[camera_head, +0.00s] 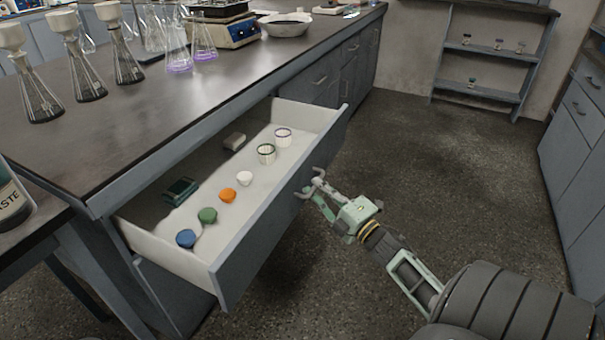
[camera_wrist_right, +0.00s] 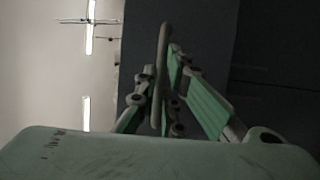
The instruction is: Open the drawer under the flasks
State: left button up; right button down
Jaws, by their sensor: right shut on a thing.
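The drawer (camera_head: 262,252) under the bench with the flasks is pulled well out in the head view. Its white inside shows. My right gripper (camera_head: 314,188) is at the drawer's front, shut on the drawer handle (camera_head: 303,194). In the right wrist view the handle (camera_wrist_right: 163,60) is a bar standing between the green fingers of my right gripper (camera_wrist_right: 165,95). Flasks with funnels (camera_head: 85,70) stand on the bench top above the drawer. My left gripper is not in view.
In the drawer lie a blue lid (camera_head: 186,238), a green lid (camera_head: 207,215), an orange lid (camera_head: 228,195), several small cups and a dark green block (camera_head: 180,190). A balance (camera_head: 228,32) and a white bowl (camera_head: 286,25) stand on the bench. The floor (camera_head: 440,160) to the right is clear.

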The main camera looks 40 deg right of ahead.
jog(key=shift+s+d+p, duration=0.15)
jog(key=shift+s+d, duration=0.15)
jog(key=shift+s, duration=0.4)
jog(key=shift+s+d+p, duration=0.15)
jog(key=shift+s+d, duration=0.15)
jog(key=shift+s, duration=0.4)
jog(key=c, duration=1.9)
grip_release()
jog(key=shift+o, duration=0.2)
jog(key=s+f, duration=0.2)
jog(key=s, duration=0.9)
jog(key=shift+s, duration=0.4)
jog(key=shift+w+a+f, duration=0.1)
